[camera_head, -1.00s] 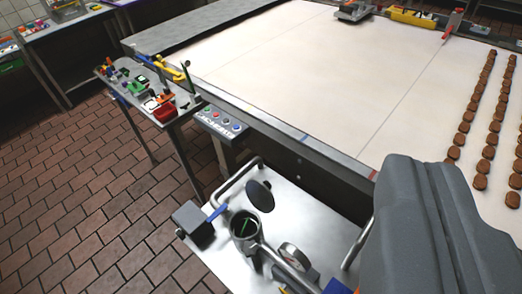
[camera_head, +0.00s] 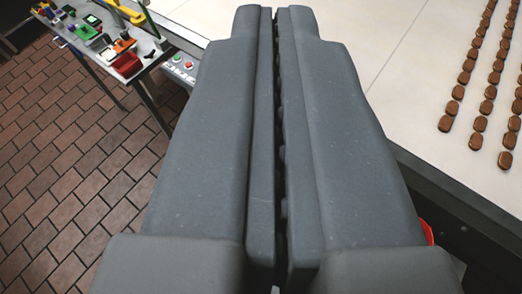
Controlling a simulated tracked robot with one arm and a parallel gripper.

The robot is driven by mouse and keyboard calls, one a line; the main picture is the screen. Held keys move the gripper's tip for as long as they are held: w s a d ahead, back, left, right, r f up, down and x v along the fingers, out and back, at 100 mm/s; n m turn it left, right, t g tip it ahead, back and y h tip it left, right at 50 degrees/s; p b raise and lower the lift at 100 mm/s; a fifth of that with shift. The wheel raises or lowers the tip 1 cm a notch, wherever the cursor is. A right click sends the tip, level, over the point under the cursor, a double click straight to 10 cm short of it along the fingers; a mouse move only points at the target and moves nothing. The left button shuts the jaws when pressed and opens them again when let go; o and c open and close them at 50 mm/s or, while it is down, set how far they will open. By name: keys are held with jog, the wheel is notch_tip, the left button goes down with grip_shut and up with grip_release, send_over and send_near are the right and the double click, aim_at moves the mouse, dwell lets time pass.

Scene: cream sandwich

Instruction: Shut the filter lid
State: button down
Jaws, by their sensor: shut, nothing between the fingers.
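My gripper (camera_head: 278,12) fills the middle of the view, its two grey fingers side by side with only a thin dark gap between them. It is shut and holds nothing. The filter and its lid are not visible now; my gripper covers the middle of the view, so I cannot tell how the lid stands. My gripper's tips overlap the near left part of the pale conveyor (camera_head: 400,60) in the picture.
Rows of brown biscuits (camera_head: 480,90) lie on the conveyor at the right. A side table (camera_head: 140,50) with small coloured items stands at the upper left, beside a button panel (camera_head: 180,65). Brick floor (camera_head: 70,170) is clear at the left. A red part (camera_head: 427,232) shows behind my gripper.

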jog(key=w+a+f+m+g, duration=0.1)
jog(key=w+f+m+g, duration=0.4)
jog(key=w+f, duration=1.3)
jog(key=w+f+g, duration=0.1)
jog(key=f+g, duration=0.2)
jog(key=f, duration=0.7)
jog(key=w+f+m+g, duration=0.1)
jog(key=w+f+g, duration=0.1)
jog(key=f, duration=0.9)
jog(key=w+f+m+g+h, duration=0.1)
jog(key=f+g, duration=0.2)
jog(key=f, duration=0.7)
jog(key=shift+w+a+f+g, duration=0.3)
jog(key=shift+a+g, duration=0.1)
